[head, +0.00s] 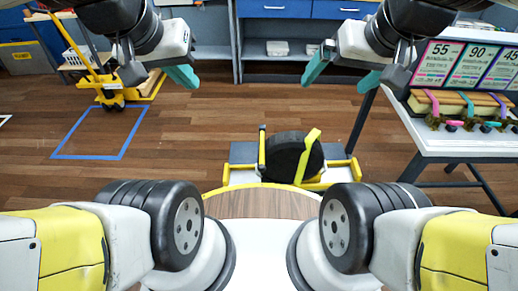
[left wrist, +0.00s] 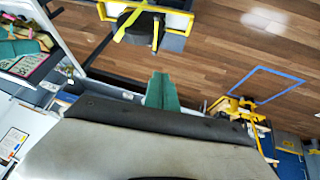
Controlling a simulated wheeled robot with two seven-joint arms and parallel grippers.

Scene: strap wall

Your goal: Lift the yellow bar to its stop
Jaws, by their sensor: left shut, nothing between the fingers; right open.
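A low grey stand with a yellow frame (head: 234,177) sits on the floor ahead, holding a thick black disc (head: 288,157). A slanted yellow bar (head: 307,155) rises along the disc's right side. A shorter upright yellow bar (head: 262,152) with a dark top stands on its left. The stand also shows at the top of the left wrist view, with a yellow strip (left wrist: 157,32). I cannot tell which yellow part the task means. My left gripper (head: 183,77) is shut and empty, above the floor left of the stand. My right gripper (head: 344,72) is open and empty, above and beyond it.
A white table (head: 470,147) at right carries number cards (head: 435,62) and a padded block with coloured straps (head: 460,103). A yellow pallet truck (head: 108,85) stands at left by a blue floor outline (head: 90,158). Blue-drawer cabinets (head: 285,10) line the back. Floor between is clear.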

